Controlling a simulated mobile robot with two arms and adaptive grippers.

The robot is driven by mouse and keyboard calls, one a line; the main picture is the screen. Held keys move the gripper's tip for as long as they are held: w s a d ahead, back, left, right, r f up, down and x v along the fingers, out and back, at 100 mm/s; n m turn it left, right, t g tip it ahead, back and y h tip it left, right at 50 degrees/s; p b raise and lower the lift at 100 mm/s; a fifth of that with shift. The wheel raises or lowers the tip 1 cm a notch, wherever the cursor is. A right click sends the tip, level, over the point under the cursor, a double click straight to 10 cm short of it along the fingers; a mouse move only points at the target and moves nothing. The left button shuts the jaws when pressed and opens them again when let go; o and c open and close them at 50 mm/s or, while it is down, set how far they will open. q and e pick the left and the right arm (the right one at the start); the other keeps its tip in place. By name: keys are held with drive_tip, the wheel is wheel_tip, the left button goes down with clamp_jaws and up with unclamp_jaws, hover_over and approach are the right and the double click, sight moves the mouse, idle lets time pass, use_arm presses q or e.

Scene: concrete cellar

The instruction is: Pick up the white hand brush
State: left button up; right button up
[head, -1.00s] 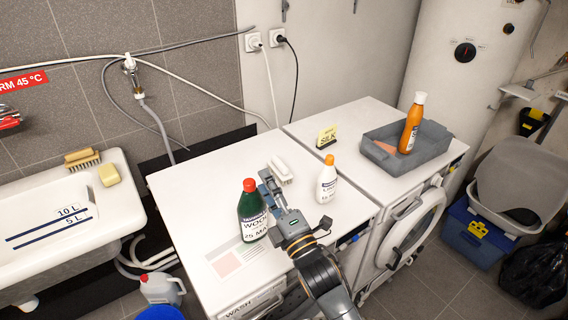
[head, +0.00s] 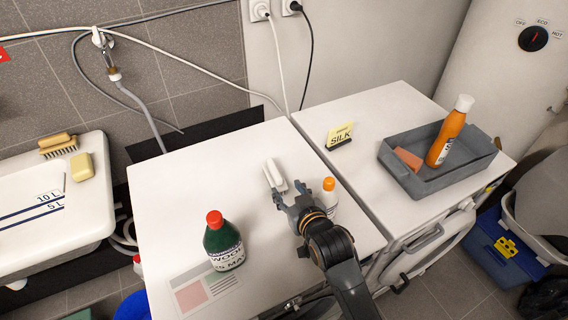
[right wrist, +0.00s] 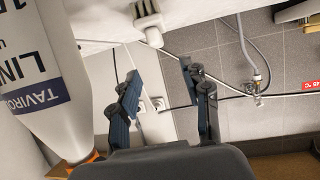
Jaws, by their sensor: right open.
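The white hand brush (head: 275,176) lies on the white machine top, towards its back right. It also shows in the right wrist view (right wrist: 150,24), at the top, beyond the fingers. My right gripper (head: 289,190) is open and empty, just in front of the brush's near end. In the wrist view its two dark fingers (right wrist: 160,78) stand apart with nothing between them. I cannot tell whether a fingertip touches the brush. My left gripper is in neither current view.
A green bottle with a red cap (head: 223,243) stands left of my gripper. A white bottle with an orange cap (head: 328,194) stands close on the right, partly hidden. A grey tray (head: 425,184) holds an orange bottle (head: 449,134). A wooden brush (head: 57,145) lies on the sink.

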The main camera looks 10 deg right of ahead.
sight(276, 172)
drive_tip(key=x, duration=0.7)
drive_tip(key=shift+w+f+p, duration=0.2)
drive_tip(key=shift+w+p, duration=0.1)
drive_tip(key=shift+p, duration=0.05)
drive_tip(key=shift+w+f, duration=0.25)
drive_tip(key=shift+w, duration=0.2)
drive_tip(key=shift+w+a+p, duration=0.1)
drive_tip(key=shift+w+p, duration=0.2)
drive_tip(key=shift+w, duration=0.2)
drive_tip(key=shift+d+p+x, duration=0.2)
drive_tip(key=shift+p+x, duration=0.1)
drive_tip(key=shift+x, duration=1.85)
use_arm(q)
drive_tip(key=shift+s+a+r, duration=0.1)
drive_tip(key=shift+s+r, duration=0.05)
drive_tip(key=shift+r, duration=0.3)
drive_tip(key=shift+s+a+r, duration=0.1)
drive_tip(key=shift+r, duration=0.35)
use_arm(e)
drive_tip(key=shift+f, duration=0.1)
drive_tip(key=shift+c, duration=0.4)
use_arm(q)
drive_tip(key=shift+d, duration=0.1)
use_arm(e)
clamp_jaws()
